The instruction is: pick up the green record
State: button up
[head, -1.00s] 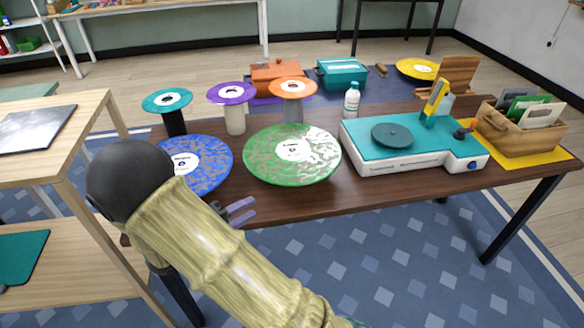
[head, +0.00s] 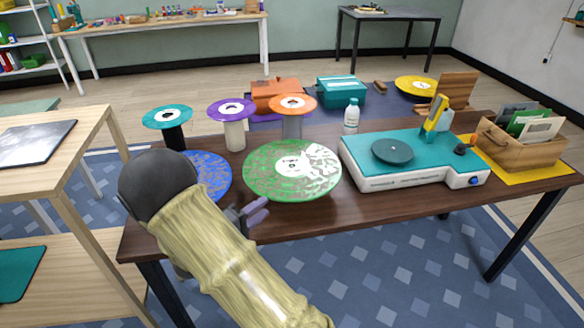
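The green record (head: 262,183) is a large disc with silvery-white blotches and a white label. It is near the front edge of the brown table, left of the turntable, and looks slightly raised. My gripper (head: 256,214) shows just at the front left of the green record, low by the table edge. Its purple-grey fingers are partly hidden behind my arm, and I cannot tell how far apart they are or whether they touch the record. Nothing is visibly held.
A blue record (head: 214,177) is left of the green one, partly behind my arm. Teal (head: 164,117), purple (head: 230,109) and orange (head: 292,103) records sit on stands behind. A turntable (head: 412,161), a white bottle (head: 351,116) and a wooden crate (head: 520,148) stand to the right.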

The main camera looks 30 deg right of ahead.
aim_at(284, 191)
jog(key=shift+x, duration=2.25)
jog(key=shift+d, duration=0.1)
jog(key=x, duration=0.5)
jog(key=shift+w+f, duration=0.15)
jog(key=shift+w, duration=0.05)
grip_shut()
